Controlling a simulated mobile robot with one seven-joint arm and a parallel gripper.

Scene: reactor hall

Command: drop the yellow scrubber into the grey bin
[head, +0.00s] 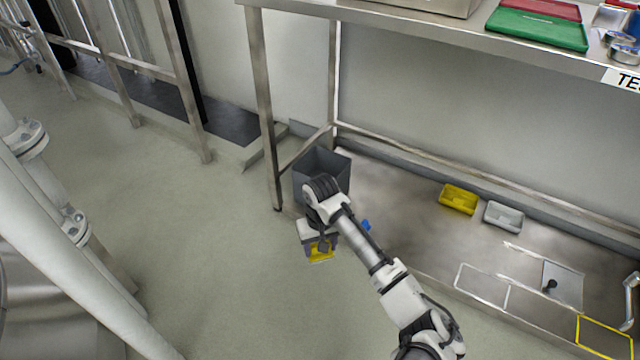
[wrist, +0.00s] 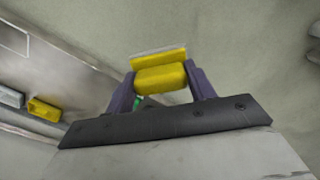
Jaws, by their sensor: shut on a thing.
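The yellow scrubber (wrist: 160,78) is held between the two fingers of my gripper (wrist: 162,84) in the wrist view, with a pale layer along one edge. In the head view the scrubber (head: 321,253) shows below my gripper (head: 320,244), partly covered by it. The grey bin (head: 312,170) stands at the left end of the low steel shelf, open at the top. In the head view my wrist covers part of its front, and my gripper appears in front of and below the bin. The scrubber is outside the bin.
A yellow tray (head: 459,198) and a grey tray (head: 503,217) sit on the low shelf (head: 400,205) to the right. A small blue thing (head: 366,225) shows beside my arm. A table leg (head: 263,110) rises by the bin. The floor (head: 180,220) at left is clear.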

